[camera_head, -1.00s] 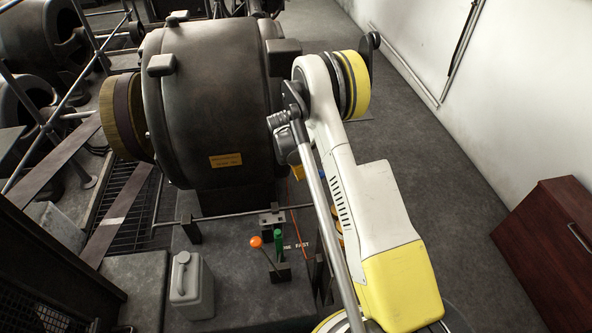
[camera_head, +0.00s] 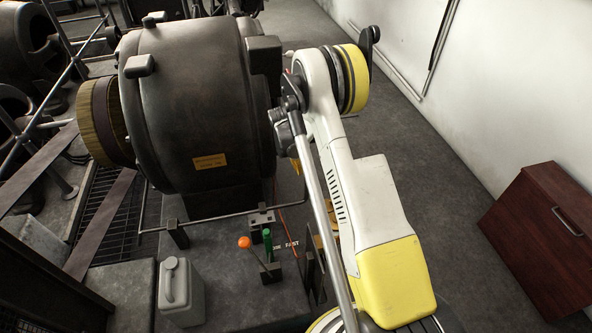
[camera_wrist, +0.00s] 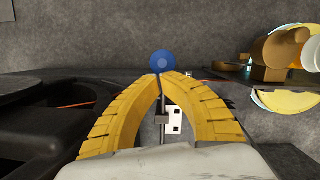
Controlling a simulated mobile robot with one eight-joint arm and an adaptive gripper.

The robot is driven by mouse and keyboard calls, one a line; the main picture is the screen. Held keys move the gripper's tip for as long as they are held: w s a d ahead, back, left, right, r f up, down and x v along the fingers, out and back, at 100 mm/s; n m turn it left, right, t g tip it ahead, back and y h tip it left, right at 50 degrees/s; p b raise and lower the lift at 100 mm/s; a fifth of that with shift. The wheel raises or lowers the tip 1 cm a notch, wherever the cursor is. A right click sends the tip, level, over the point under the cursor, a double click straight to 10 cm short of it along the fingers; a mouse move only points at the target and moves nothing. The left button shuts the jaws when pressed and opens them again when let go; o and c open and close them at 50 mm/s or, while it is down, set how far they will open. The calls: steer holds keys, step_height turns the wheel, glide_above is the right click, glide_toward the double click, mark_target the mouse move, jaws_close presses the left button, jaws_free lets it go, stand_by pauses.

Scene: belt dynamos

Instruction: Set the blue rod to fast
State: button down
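The blue rod's round blue knob (camera_wrist: 163,62) shows in the wrist view just beyond my fingertips. A thin grey shaft (camera_wrist: 163,101) runs down from it in the picture, seen through the gap between the fingers. My gripper (camera_wrist: 160,75) has two yellow ribbed fingers, arched, with their tips practically together right below the knob. I cannot tell whether the tips pinch the shaft or only stand in front of it. In the head view the blue rod is hidden, and my arm covers most of the gripper.
A grey canister (camera_head: 181,290) is farther left. The dark dynamo (camera_head: 200,110) fills the middle. A red-brown cabinet (camera_head: 540,235) stands right, with open floor between.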

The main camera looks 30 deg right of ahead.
steer(key=a+r+p, duration=0.4)
steer(key=a+r, duration=0.2)
steer(key=r, duration=0.5)
steer(key=s+a+r+m+t, duration=0.1)
steer(key=s+a+r+m, duration=0.15)
steer(key=r, duration=0.45)
steer(key=s+a+r+m+t+y, duration=0.1)
steer(key=s+a+r+m, duration=0.1)
steer(key=s+r, duration=0.35)
steer(key=s+a+r+m+t, duration=0.1)
steer(key=a+r+m, duration=0.2)
steer(key=r, duration=0.6)
steer(key=s+a+r+m+t, duration=0.2)
steer(key=s+a+m, duration=0.1)
steer(key=s, duration=0.6)
steer(key=s+a+r+m+t+y, duration=0.1)
steer(key=s+a+r+m+t, duration=0.1)
steer(key=s+m, duration=0.4)
steer(key=s+a, duration=0.1)
steer(key=s, duration=0.2)
steer(key=shift+s+a+y, duration=0.25)
steer(key=shift+s+y, duration=0.05)
steer(key=shift+s, duration=0.1)
